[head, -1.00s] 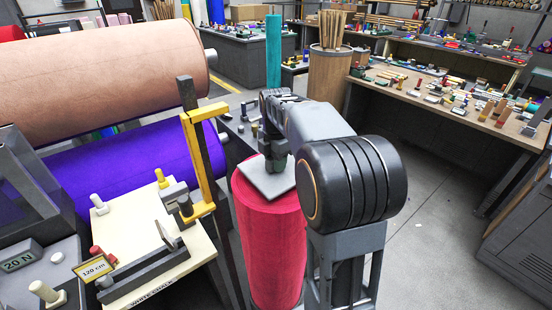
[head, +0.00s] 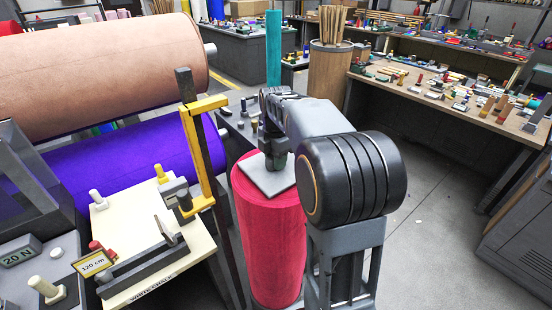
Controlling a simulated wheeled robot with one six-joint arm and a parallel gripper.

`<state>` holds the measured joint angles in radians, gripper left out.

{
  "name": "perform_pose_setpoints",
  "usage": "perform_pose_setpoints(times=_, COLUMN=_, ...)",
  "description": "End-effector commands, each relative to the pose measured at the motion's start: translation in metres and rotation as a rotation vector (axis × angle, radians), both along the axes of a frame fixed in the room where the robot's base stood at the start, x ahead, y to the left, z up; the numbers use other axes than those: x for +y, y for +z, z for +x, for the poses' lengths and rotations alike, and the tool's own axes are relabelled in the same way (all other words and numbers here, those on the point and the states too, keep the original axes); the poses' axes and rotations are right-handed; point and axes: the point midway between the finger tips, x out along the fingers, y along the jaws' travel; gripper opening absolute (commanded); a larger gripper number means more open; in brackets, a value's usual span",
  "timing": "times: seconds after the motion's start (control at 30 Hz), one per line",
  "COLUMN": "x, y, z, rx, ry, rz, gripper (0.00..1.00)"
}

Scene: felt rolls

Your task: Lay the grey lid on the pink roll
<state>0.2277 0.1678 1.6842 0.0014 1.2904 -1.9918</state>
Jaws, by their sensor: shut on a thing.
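The pink roll (head: 270,245) stands upright on the floor at the centre of the head view. The grey lid (head: 262,181) is a flat square plate at the roll's top, covering part of its end face. I cannot tell whether it touches the roll or is just above it. My gripper (head: 276,163) is over the lid, pointing down and shut on it. The fingertips and the exact grip are partly hidden by my own arm.
A purple roll (head: 130,170) and a large tan roll (head: 100,75) lie at the left. A cream board (head: 150,238) with a yellow clamp (head: 191,120) stands close left of the pink roll. A bin of sticks (head: 330,75) stands behind. Floor at right is clear.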

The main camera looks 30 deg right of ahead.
Motion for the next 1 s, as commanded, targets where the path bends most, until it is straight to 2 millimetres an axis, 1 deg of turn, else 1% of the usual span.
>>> perform_pose_setpoints(times=0.33, x=0.0, y=-0.0057, z=0.0001, rx=-0.001, ry=0.0, rz=0.0, gripper=0.0)
perform_pose_setpoints(times=0.37, x=0.0, y=-0.0052, z=0.0001, rx=-0.001, ry=0.0, rz=0.0, gripper=0.34)
perform_pose_setpoints(times=0.63, x=0.0, y=-0.005, z=0.0001, rx=0.0, ry=0.0, rz=0.0, gripper=0.59)
perform_pose_setpoints(times=0.67, x=0.0, y=-0.005, z=0.0, rx=0.0, ry=0.0, rz=0.0, gripper=0.61)
perform_pose_setpoints(times=1.0, x=0.0001, y=-0.0053, z=0.0, rx=0.001, ry=0.0, rz=0.0, gripper=0.61)
